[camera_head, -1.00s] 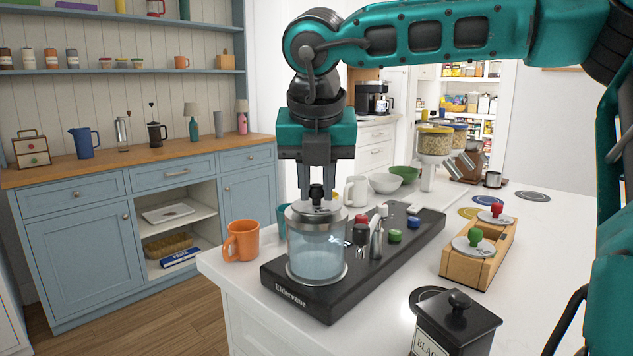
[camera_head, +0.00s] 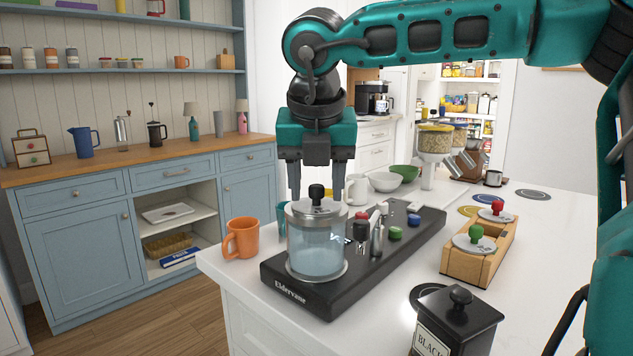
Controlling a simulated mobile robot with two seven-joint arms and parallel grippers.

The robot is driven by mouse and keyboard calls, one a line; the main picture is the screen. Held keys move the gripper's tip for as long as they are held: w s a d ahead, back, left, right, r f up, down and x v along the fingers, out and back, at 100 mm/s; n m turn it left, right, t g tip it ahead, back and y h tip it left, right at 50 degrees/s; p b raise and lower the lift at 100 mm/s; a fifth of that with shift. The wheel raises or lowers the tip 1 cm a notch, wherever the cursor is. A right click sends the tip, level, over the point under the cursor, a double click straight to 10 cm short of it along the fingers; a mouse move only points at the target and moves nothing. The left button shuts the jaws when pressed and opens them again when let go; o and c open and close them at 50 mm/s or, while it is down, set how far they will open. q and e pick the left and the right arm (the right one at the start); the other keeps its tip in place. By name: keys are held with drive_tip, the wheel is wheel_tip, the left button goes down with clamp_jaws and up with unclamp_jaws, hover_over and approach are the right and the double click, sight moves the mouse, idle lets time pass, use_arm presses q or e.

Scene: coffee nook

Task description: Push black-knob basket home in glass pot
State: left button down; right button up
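The glass pot (camera_head: 316,252) stands upright at the near left end of the black Eldervane base (camera_head: 400,250). The black-knob basket (camera_head: 317,207) sits at the pot's mouth. Its silvery lid is level with the rim, and its black knob points up. I cannot tell how deep the basket goes, as the glass is hazy. My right gripper (camera_head: 316,185) is directly above the pot, pointing down. It is open and empty, with one finger on each side of the knob, apart from it. My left gripper is not in view.
An orange mug (camera_head: 241,238) stands left of the pot. Metal tools and colored knobs crowd the base on its right. A wooden rack (camera_head: 478,251) holds red-knob and green-knob lids. A black canister (camera_head: 456,322) is at the front right. Bowls stand behind.

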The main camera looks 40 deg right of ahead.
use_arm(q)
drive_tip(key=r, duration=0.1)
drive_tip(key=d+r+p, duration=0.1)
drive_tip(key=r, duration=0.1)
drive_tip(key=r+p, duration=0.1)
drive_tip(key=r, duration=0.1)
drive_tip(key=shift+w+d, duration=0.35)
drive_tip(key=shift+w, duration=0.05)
use_arm(e)
drive_tip(key=v, duration=1.3)
drive_tip(key=shift+w, duration=0.1)
